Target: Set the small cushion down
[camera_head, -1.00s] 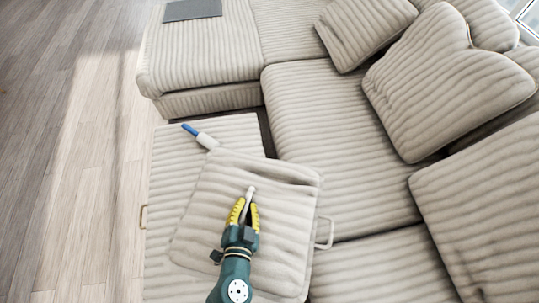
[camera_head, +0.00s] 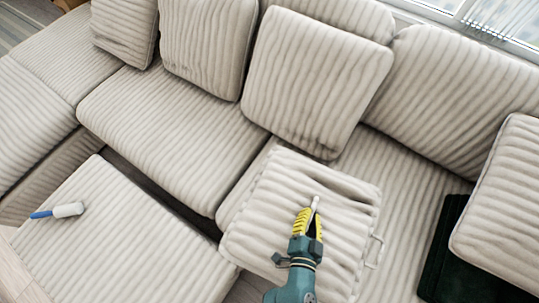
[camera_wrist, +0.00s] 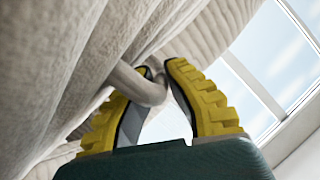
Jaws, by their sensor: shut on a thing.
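The small cushion (camera_head: 265,225) is beige, ribbed and roughly square, with a loop handle (camera_head: 374,251) on its right side. My gripper (camera_head: 312,207), with yellow fingers, is shut on a pale loop of the cushion near its middle. In the wrist view the fingers (camera_wrist: 150,82) close around this loop (camera_wrist: 138,84), and the cushion's cloth (camera_wrist: 70,60) fills the left side. In the head view the cushion overlaps the sofa seat behind it. I cannot tell whether it touches the seat.
A beige ottoman (camera_head: 120,240) stands at lower left with a blue-handled lint roller (camera_head: 66,210) on it. Several large cushions, one at the middle (camera_head: 310,80), line the sofa back. A dark green folded cloth (camera_head: 440,255) lies at right. The left seat (camera_head: 170,130) is clear.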

